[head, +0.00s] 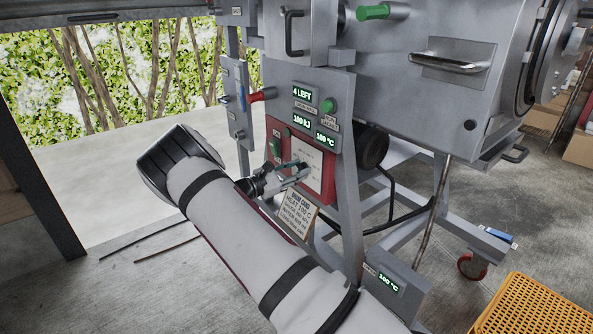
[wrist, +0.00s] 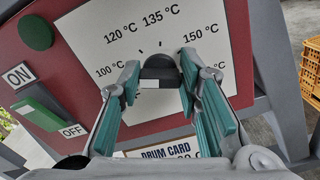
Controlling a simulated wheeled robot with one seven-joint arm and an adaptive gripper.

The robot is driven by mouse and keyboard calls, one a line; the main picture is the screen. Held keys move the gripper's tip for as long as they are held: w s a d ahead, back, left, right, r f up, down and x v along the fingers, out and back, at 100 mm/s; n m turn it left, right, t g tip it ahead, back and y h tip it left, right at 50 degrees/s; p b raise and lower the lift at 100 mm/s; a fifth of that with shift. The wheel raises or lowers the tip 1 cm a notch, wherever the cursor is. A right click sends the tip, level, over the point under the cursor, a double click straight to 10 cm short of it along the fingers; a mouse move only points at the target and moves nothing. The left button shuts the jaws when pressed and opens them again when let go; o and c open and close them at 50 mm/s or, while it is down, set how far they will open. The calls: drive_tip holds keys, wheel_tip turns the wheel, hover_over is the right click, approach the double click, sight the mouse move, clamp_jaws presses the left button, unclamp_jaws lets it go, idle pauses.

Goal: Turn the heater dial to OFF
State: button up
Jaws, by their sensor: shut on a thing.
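The heater dial (wrist: 160,68) is a black knob with a white mark, on a white scale plate (wrist: 108,52) reading 100, 120, 135 and 150 °C in the wrist view. My gripper (wrist: 158,72) is shut on the dial, with one teal-padded finger on each side. The lower part of the scale is hidden behind the fingers, and I see no OFF mark on it. In the head view my gripper (head: 291,172) is at the red panel (head: 325,180), and it hides the dial there.
A green rocker switch (wrist: 38,112) marked ON and OFF and a green round button (wrist: 36,33) sit left of the dial. A drum card (wrist: 165,151) hangs below. A red-knobbed lever (head: 262,95) juts out above. A yellow crate (head: 537,306) stands at front right.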

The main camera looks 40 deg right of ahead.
drive_tip(key=shift+n+p, duration=0.3)
drive_tip(key=shift+p, duration=0.1)
drive_tip(key=n+p, duration=0.3)
drive_tip(key=shift+w+r+n+p, duration=0.1)
drive_tip(key=shift+n+p, duration=0.2)
drive_tip(key=shift+w+n+p, duration=0.1)
drive_tip(key=shift+n+p, duration=0.85)
drive_tip(key=shift+n, duration=1.35)
drive_tip(key=o, duration=1.1)
drive_tip(key=shift+o, duration=0.2)
drive_tip(key=shift+a, duration=0.15)
drive_tip(key=a, duration=1.1)
drive_tip(key=shift+s+a, duration=0.2)
drive_tip(key=shift+a, duration=0.2)
